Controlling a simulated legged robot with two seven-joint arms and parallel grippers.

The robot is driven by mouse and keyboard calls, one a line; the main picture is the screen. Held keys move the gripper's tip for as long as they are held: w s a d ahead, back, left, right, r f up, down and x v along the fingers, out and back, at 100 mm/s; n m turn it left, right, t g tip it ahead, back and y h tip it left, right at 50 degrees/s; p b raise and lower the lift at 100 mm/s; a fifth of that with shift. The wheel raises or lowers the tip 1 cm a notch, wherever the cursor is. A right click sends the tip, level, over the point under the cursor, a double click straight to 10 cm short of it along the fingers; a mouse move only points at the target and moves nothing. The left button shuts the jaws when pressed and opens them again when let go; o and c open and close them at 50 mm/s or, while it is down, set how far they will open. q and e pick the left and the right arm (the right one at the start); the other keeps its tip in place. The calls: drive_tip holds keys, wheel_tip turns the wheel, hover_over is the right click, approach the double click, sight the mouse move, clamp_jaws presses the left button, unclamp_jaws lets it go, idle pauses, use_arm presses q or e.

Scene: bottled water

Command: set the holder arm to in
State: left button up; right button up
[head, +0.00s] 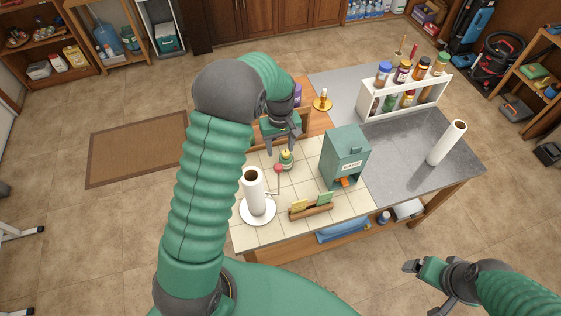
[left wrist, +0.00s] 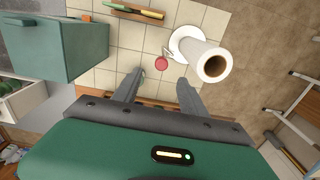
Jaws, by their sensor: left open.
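The paper towel holder (head: 258,212) stands on the tiled part of the table with a white upright roll (head: 254,188); the roll also shows in the left wrist view (left wrist: 212,65). Its thin holder arm ends in a red knob (head: 278,168), which stands beside the roll, apart from it. The knob also shows in the left wrist view (left wrist: 161,63), just beyond the fingertips and between their lines. My left gripper (head: 284,150) is open and empty, above the table behind the knob. My right gripper (head: 422,278) is off the table at lower right; its jaw opening is unclear.
A green dispenser box (head: 344,155) is to the right, and a wooden card holder (head: 311,209) is in front. A bottle rack (head: 405,100) and a second roll (head: 447,143) stand on the grey top.

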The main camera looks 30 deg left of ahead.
sight(277, 165)
use_arm(q)
drive_tip(key=f+p, duration=0.1)
drive_tip(key=f, duration=0.2)
drive_tip(key=a+f+p, duration=0.1)
drive_tip(key=f, duration=0.3)
drive_tip(key=f+p, duration=0.1)
drive_tip(key=f, duration=0.3)
drive_tip(key=shift+w+a+f, duration=0.1)
drive_tip(key=shift+w+a, duration=0.05)
drive_tip(key=shift+a, duration=0.15)
drive_tip(key=shift+d+f, duration=0.1)
drive_tip(key=shift+f, duration=0.05)
drive_tip(key=shift+d, duration=0.4)
drive_tip(key=shift+c, duration=0.4)
drive_tip(key=c, duration=0.5)
drive_tip(key=shift+a, duration=0.3)
clamp_jaws()
use_arm(e)
drive_tip(key=r, duration=0.2)
drive_tip(key=a+r, duration=0.1)
drive_tip(key=r, duration=0.1)
drive_tip(key=shift+a, duration=0.1)
